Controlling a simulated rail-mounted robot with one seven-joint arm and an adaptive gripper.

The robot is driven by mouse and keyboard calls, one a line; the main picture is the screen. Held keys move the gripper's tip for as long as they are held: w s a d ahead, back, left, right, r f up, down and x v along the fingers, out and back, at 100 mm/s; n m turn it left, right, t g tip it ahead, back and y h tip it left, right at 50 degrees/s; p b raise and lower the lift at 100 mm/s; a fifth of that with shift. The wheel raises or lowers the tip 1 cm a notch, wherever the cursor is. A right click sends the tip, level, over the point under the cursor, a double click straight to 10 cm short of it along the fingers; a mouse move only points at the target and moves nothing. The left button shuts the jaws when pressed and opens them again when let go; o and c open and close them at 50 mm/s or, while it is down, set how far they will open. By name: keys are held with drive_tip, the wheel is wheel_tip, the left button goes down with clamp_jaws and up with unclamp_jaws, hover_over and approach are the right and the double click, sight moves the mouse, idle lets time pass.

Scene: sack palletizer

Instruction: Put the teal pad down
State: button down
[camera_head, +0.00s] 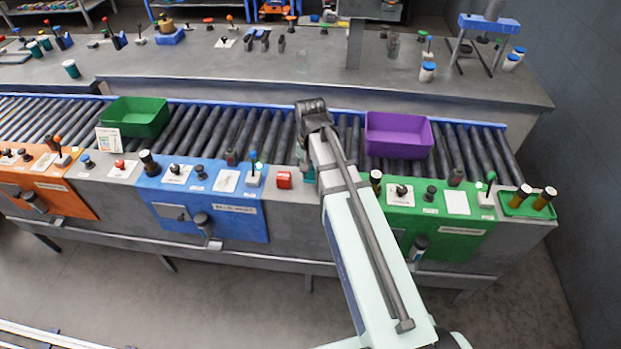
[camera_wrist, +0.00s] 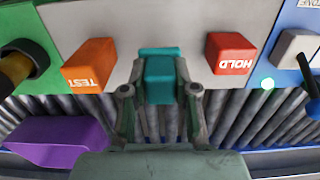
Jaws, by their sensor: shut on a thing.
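The teal pad (camera_wrist: 160,82) is a small block between the two fingers of my gripper (camera_wrist: 160,92) in the wrist view. The fingers are shut on it from both sides. It shows against the grey console panel at the edge of the rollers, between the orange TEST block (camera_wrist: 90,65) and the red HOLD block (camera_wrist: 230,53). I cannot tell whether it touches the panel. In the head view my arm hides most of the gripper and pad; a bit of teal shows beside the arm.
A purple crate (camera_head: 398,141) and a green crate (camera_head: 135,117) stand on the roller conveyor (camera_head: 225,128). The blue panel (camera_head: 230,222) and green panel (camera_head: 470,238) carry levers and knobs close to my arm. The red HOLD block (camera_head: 284,180) sits left of the arm.

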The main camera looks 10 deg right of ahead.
sight(310, 180)
drive_tip(key=shift+f+p, duration=0.3)
drive_tip(key=shift+f, duration=1.7)
drive_tip(key=shift+f, duration=0.15)
drive_tip(key=c, duration=0.9)
unclamp_jaws()
wheel_tip(310, 180, up, 12)
drive_tip(key=shift+r+b, duration=0.2)
drive_tip(key=shift+b, duration=0.95)
drive_tip(key=shift+f, duration=0.1)
